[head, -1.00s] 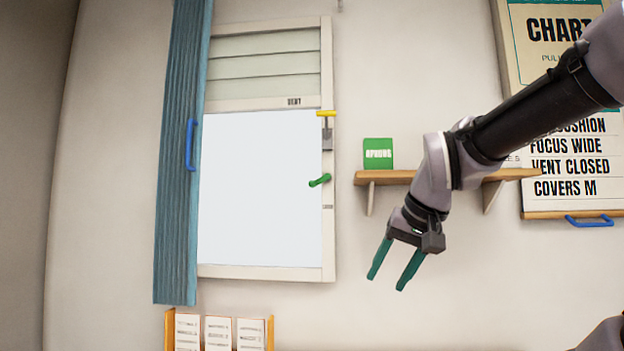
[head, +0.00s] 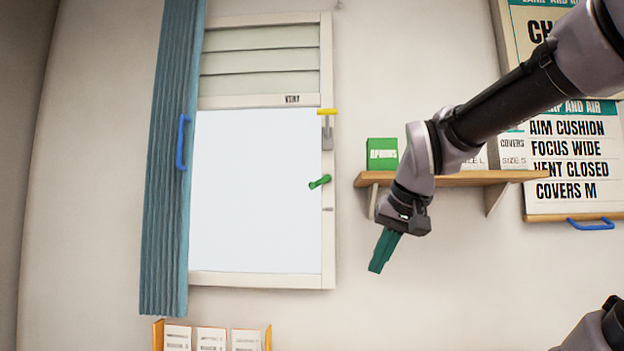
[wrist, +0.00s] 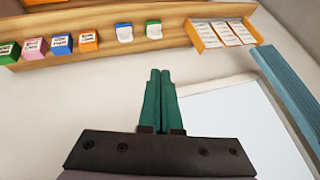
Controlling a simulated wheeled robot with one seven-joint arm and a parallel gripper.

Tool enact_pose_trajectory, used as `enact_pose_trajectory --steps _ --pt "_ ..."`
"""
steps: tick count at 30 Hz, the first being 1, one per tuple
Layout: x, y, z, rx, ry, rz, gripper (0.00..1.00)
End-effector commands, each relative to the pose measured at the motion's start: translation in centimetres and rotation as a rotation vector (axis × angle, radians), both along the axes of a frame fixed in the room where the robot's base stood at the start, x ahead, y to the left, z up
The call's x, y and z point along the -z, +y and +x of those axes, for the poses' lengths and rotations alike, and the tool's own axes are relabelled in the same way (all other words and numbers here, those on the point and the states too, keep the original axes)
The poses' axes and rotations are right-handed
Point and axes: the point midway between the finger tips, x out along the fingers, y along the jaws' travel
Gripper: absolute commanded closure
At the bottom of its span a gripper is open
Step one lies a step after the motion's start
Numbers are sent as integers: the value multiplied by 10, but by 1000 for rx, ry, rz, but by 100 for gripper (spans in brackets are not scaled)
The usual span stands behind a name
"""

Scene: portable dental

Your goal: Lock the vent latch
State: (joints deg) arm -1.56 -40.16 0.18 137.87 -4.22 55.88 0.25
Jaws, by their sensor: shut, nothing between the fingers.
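The vent (head: 262,66) is a set of pale slats at the top of the white window frame. A label reading VENT sits on the bar under it. On the right side of the frame are a yellow-topped grey lever (head: 327,125) and, below it, a green handle (head: 319,182) slanting up to the right. I cannot tell for sure which of the two is the vent latch. My gripper (head: 383,251) is shut and empty, pointing down to the right of the window, apart from both handles. In the wrist view its teal fingers (wrist: 158,100) are together.
A wooden shelf (head: 450,179) with a green box (head: 382,154) is behind my arm. A blue curtain (head: 172,150) hangs left of the window. A card rack (head: 211,338) is below. A chart board (head: 575,150) reads VENT CLOSED. The wall between window and shelf is bare.

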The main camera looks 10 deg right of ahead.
Motion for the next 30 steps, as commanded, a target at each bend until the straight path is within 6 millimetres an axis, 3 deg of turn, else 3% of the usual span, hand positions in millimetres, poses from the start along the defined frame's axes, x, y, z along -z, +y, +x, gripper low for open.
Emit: enact_pose_trajectory --steps 11,18,24,30 --pt "-149 25 103 -96 1 -240 100" --pt "-235 54 165 -64 -38 -360 100" --pt "-287 80 201 3 -83 -409 100" --pt "-313 95 216 53 -112 -418 100"
